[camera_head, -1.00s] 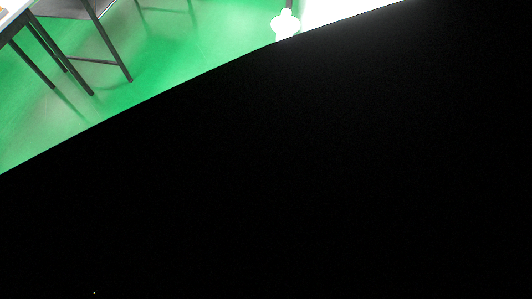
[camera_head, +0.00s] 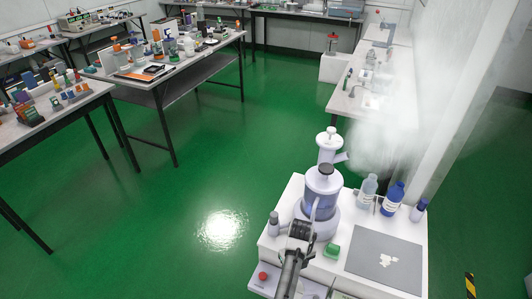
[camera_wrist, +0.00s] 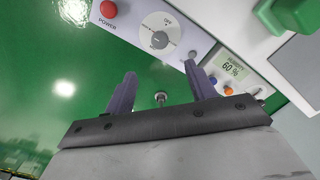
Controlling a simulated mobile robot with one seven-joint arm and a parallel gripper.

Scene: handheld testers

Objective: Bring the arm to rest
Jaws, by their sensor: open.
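My gripper (camera_wrist: 161,82) shows in the wrist view with its two purple-grey fingers apart and nothing between them. Beyond the fingers is a control panel (camera_wrist: 130,20) with a red power button, a round knob marked OFF and a display reading humidity 60%. In the head view a dark grey part of what looks like my arm stands at the bottom middle, in front of a white and lavender humidifier (camera_head: 322,205). I cannot make out the fingertips there. White mist hangs to the right of the humidifier's spout.
The humidifier stands on a white bench (camera_head: 380,235) with bottles (camera_head: 392,198), a green block (camera_head: 332,250) and a grey mat (camera_head: 385,262). A white wall post (camera_head: 460,110) rises at the right. Cluttered tables (camera_head: 170,70) stand at the left. Green floor (camera_head: 200,190) between is clear.

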